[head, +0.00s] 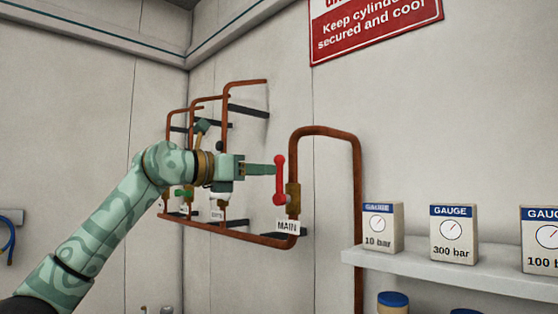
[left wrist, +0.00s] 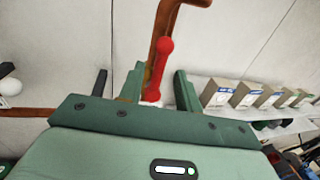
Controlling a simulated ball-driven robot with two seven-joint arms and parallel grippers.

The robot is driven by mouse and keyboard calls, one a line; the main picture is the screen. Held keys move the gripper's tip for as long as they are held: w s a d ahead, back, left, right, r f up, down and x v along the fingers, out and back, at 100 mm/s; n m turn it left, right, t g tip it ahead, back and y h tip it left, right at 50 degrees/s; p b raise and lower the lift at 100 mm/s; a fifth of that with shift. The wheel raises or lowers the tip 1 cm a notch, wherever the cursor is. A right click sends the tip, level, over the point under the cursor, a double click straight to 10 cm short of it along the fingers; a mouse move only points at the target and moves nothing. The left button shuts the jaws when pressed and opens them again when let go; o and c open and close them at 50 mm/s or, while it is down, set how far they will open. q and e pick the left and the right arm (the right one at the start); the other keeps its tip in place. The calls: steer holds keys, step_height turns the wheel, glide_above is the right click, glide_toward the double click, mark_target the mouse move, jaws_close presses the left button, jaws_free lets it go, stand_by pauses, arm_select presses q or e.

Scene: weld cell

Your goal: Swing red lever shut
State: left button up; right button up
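The red lever (head: 279,178) stands upright on the brass valve (head: 293,198) above the MAIN label (head: 287,226). It runs roughly along the vertical copper pipe. My left gripper (head: 271,169) reaches in from the left, with its fingertips at the lever's upper part. In the left wrist view the red lever (left wrist: 159,70) appears between the two green fingers, with gaps visible on both sides. The left gripper is open, and I cannot tell whether a finger touches the lever. My right gripper is not in view.
A copper pipe (head: 358,175) loops up and down right of the valve. A shelf (head: 450,272) with gauge boxes (head: 454,236) sticks out at the right. Other copper branches (head: 228,108) with valves stand behind my left arm, partly hidden. Open wall lies above the lever's left.

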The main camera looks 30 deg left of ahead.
mark_target(279, 193)
arm_select(q)
steer(key=p+x, duration=0.2)
steer(key=x, duration=0.3)
steer(key=shift+w+d, duration=0.15)
steer(key=shift+w, duration=0.05)
steer(key=shift+c, duration=0.3)
